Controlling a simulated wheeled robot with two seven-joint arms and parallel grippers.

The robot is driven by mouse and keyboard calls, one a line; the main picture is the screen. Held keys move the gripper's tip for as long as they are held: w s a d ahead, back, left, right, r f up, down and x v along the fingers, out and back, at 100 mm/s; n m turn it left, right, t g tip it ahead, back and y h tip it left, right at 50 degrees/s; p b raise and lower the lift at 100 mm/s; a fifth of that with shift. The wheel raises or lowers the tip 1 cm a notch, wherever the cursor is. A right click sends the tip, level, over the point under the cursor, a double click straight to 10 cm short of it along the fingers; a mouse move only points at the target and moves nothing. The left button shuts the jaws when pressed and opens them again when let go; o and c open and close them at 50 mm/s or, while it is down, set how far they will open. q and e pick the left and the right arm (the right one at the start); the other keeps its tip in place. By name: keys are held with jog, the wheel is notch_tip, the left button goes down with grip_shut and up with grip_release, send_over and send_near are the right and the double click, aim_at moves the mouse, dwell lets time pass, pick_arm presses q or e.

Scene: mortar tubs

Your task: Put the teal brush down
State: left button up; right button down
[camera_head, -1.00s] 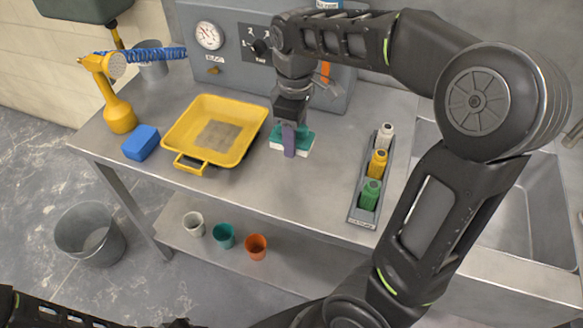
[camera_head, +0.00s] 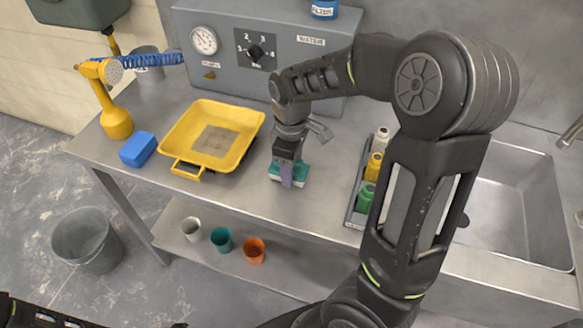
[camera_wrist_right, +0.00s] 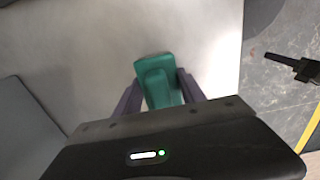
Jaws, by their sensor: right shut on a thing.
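The teal brush (camera_head: 301,171) is at the steel table, to the right of the yellow tray. My right gripper (camera_head: 287,180) points down and is shut on it. In the right wrist view, the teal brush (camera_wrist_right: 157,82) lies between the two purple fingers of my right gripper (camera_wrist_right: 160,95), over the pale tabletop. A light edge shows under the brush in the head view; I cannot tell whether it touches the table. Part of the brush is hidden behind the fingers. My left gripper cannot be made out; only dark arm parts show at the bottom left.
A yellow tray (camera_head: 246,119) and a blue sponge (camera_head: 138,149) are to the left. A rack (camera_head: 353,217) of bottles stands to the right, partly behind my arm. The grey control box (camera_head: 290,62) is behind. The table's front edge (camera_head: 240,200) is close.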

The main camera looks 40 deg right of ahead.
jog(key=shift+f, duration=0.15)
jog(key=shift+f, duration=0.1)
jog(key=shift+f, duration=0.15)
jog(key=c, duration=0.7)
grip_release()
jog(key=shift+r, duration=0.35)
notch_tip(320, 180, up, 12)
jog(key=shift+f+b, duration=0.1)
jog(key=shift+b, duration=0.25)
